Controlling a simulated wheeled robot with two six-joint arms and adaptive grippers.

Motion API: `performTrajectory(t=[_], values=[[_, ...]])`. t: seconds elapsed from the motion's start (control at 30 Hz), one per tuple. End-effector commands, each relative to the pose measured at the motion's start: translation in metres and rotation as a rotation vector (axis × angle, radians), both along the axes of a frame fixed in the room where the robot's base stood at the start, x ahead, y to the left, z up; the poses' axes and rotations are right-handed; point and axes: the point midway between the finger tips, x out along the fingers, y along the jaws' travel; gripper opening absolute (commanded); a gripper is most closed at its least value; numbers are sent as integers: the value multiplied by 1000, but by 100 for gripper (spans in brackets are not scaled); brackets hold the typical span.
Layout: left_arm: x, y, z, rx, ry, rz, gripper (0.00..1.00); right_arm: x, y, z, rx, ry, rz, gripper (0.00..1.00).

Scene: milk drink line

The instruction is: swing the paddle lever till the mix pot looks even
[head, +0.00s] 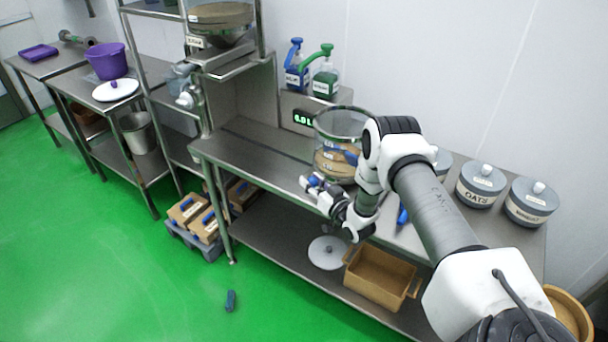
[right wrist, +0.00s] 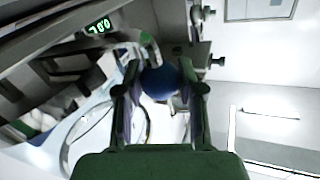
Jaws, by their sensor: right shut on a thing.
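The mix pot (head: 332,128) is a clear round vessel on the steel bench, with tan-brown contents in its lower part. A blue shape shows through its wall, and my arm hides its right side. My right gripper (head: 312,184) is at the pot's front left, low beside it. In the right wrist view, my right gripper (right wrist: 160,88) is shut on a round blue knob (right wrist: 158,82), which I take to be the end of the paddle lever. The rest of the lever is mostly hidden. I cannot tell how even the mix is. My left gripper is out of view.
Blue (head: 296,68) and green (head: 325,76) pump bottles stand behind the pot, above a lit display (head: 304,118). Grey lidded tubs, one marked OATS (head: 480,188), stand at right. A wooden crate (head: 380,278) and white lid (head: 327,253) lie on the lower shelf.

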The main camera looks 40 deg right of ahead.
Motion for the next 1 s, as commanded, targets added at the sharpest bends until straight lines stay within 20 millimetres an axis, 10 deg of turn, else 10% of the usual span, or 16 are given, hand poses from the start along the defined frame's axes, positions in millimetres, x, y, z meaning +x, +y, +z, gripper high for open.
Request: performTrajectory(t=[1.0], values=[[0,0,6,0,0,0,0,-87,-66,1,-3,-5,-9,0]])
